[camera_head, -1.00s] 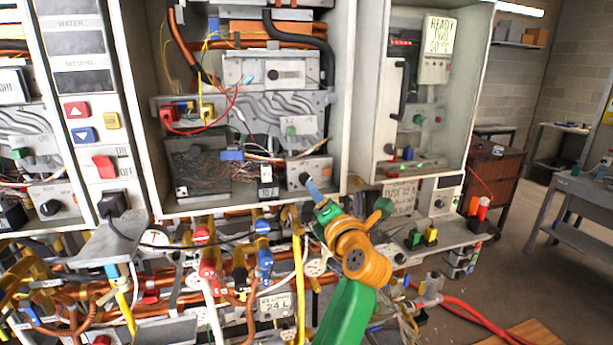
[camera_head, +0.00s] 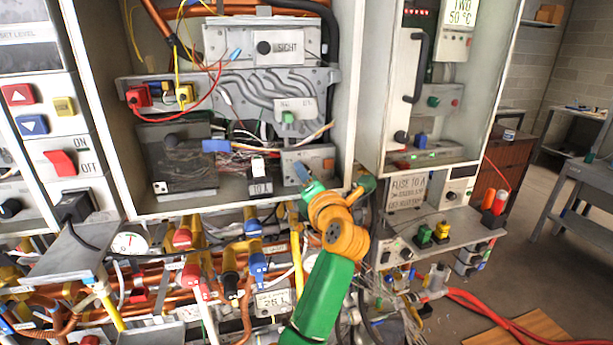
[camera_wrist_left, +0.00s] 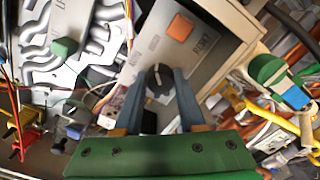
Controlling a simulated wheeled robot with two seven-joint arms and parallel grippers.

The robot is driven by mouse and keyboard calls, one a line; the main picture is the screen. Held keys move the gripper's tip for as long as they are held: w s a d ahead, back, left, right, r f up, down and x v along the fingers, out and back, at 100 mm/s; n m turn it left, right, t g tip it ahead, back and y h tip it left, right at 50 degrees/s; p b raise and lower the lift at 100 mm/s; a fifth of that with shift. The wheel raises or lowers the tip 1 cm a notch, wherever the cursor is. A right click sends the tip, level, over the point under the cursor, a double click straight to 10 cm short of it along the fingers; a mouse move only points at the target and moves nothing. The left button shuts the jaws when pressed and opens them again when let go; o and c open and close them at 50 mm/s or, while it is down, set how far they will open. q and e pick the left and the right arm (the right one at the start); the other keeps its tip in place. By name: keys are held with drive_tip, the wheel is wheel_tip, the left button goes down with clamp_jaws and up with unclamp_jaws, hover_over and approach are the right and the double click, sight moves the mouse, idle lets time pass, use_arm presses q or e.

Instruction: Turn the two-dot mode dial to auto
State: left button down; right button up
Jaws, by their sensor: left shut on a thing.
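In the left wrist view a round black dial (camera_wrist_left: 159,84) with a pale pointer line sits on a grey control box (camera_wrist_left: 185,60). An orange square and small lettering are on the same face. My left gripper (camera_wrist_left: 167,92) has its two blue-grey fingers on either side of the dial, shut on it. In the head view my left gripper (camera_head: 302,172), with its green and orange wrist, reaches up to the front of that grey box (camera_head: 316,155), and the dial is hidden behind the fingers. The dots and mode marks cannot be read. My right gripper is not in view.
The box sits low inside an open heater cabinet (camera_head: 352,100) with wires and pipes. A dark box (camera_head: 180,160) is to its left. Crowded valves and pipes lie below. A second cabinet (camera_head: 435,80) and a shelf with colored buttons (camera_head: 450,225) stand at right.

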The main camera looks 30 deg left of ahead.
use_arm(q)
drive_tip(key=shift+f, duration=0.1)
drive_tip(key=shift+f+n+b, duration=0.15)
drive_tip(key=shift+n+b, duration=0.65)
drive_tip(key=n+b, duration=0.2)
drive_tip(key=shift+n, duration=0.3)
drive_tip(key=shift+n+b, duration=1.6)
drive_tip(key=shift+n, duration=0.6)
drive_tip(key=c, duration=0.8)
unclamp_jaws()
drive_tip(key=shift+o, duration=0.2)
drive_tip(key=shift+d+r, duration=0.15)
drive_tip(key=shift+r, duration=0.1)
drive_tip(key=shift+s, duration=0.1)
